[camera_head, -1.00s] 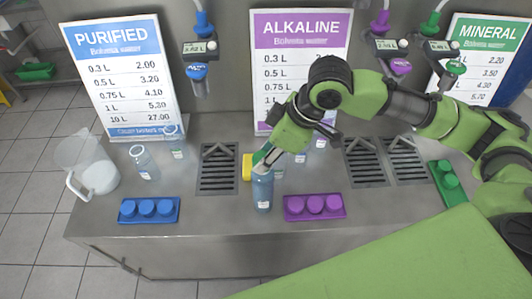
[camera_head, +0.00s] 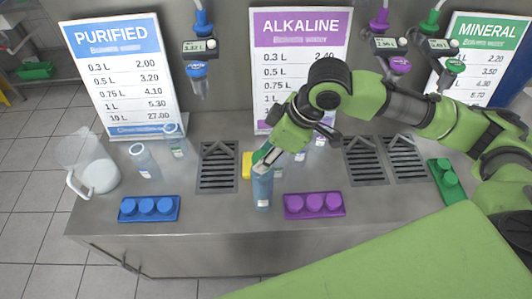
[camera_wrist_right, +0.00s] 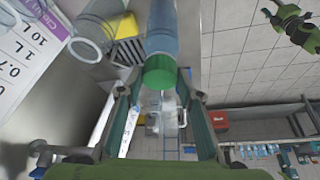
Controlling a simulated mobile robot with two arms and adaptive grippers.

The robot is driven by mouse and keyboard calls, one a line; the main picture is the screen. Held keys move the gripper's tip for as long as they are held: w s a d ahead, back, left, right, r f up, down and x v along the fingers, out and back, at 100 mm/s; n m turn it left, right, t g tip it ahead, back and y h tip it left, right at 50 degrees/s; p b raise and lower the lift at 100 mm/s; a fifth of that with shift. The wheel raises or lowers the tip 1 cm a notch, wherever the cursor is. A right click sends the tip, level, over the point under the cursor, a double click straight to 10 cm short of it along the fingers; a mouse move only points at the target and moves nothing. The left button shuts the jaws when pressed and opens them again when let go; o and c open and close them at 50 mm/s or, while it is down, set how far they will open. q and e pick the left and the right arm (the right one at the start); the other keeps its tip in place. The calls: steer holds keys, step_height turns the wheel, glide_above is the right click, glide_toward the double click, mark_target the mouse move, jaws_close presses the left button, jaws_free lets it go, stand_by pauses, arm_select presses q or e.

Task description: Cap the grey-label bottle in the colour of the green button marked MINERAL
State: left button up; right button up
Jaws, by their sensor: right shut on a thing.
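A blue-tinted bottle (camera_head: 262,192) with a small pale label stands upright near the counter's front edge, between the blue and purple cap trays. I cannot make out the label's shade for certain. My right gripper (camera_head: 264,163) reaches down to the bottle's top. In the right wrist view a green cap (camera_wrist_right: 159,73) sits at the mouth end of the bottle (camera_wrist_right: 162,25), between the fingers of my right gripper (camera_wrist_right: 158,90). The green cap tray (camera_head: 448,183) is at the right with green caps on it. A green arm part, apparently my left gripper (camera_wrist_right: 283,15), shows small at upper right in the wrist view.
A blue cap tray (camera_head: 149,209) and a purple cap tray (camera_head: 314,206) lie along the front. A clear jug (camera_head: 92,170) and bottles (camera_head: 144,160) stand at left. A yellow object (camera_head: 247,166) and other bottles are behind the gripper. Drain grates (camera_head: 217,168) and price signs (camera_head: 118,70) are farther back.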

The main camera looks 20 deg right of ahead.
steer(key=shift+s+f+p, duration=0.2)
steer(key=shift+f+p, duration=0.05)
steer(key=shift+p, duration=0.25)
stand_by(0.7)
steer(key=o, duration=0.9)
steer(key=shift+o, duration=1.2)
steer(key=shift+w+r, duration=0.1)
steer(key=shift+w, duration=0.1)
steer(key=o, duration=0.6)
steer(key=shift+c, duration=0.2)
steer(key=shift+r, duration=0.1)
